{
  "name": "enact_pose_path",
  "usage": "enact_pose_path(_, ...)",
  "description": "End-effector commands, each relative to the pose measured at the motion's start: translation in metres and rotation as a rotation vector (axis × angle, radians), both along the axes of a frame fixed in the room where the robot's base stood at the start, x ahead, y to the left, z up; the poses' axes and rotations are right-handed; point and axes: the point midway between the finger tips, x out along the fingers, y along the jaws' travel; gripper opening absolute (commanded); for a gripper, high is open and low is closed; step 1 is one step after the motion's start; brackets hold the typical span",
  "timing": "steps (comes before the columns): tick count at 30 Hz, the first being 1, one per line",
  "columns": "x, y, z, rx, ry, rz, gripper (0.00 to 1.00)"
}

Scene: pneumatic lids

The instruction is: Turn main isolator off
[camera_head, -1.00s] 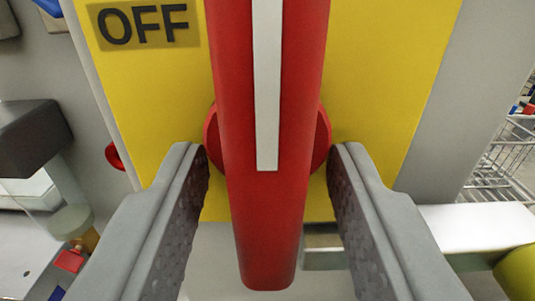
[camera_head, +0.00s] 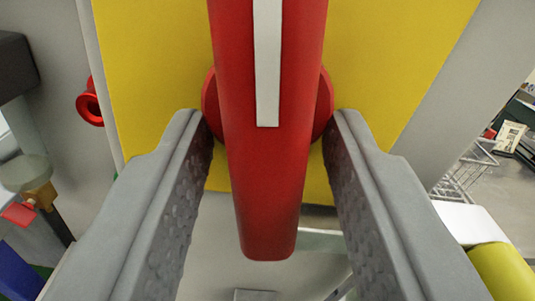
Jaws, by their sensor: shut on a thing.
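The red main isolator handle (camera_head: 265,190) points down the middle of the camera view, with a white stripe (camera_head: 267,65) along its front. Its round red hub (camera_head: 323,105) shows behind it on a yellow plate (camera_head: 400,60). The handle's upper end is cut off by the top edge of the picture. My gripper (camera_head: 270,122) is shut on the handle, one grey finger on each side, with the fingertips near the hub. The exact contact is hard to see.
A red ring-shaped part (camera_head: 90,103) is on the grey surface left of the plate. A small valve with a red handle (camera_head: 20,213) is at lower left. A yellow cylinder (camera_head: 505,270) is at lower right, near a wire cart (camera_head: 465,172).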

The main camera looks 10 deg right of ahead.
Motion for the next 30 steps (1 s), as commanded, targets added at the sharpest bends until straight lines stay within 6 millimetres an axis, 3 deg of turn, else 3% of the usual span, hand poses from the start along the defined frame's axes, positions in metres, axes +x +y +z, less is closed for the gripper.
enact_pose_path(30, 0.0000, -0.0078, 0.0062, -0.957, 0.000, 0.001, 0.14)
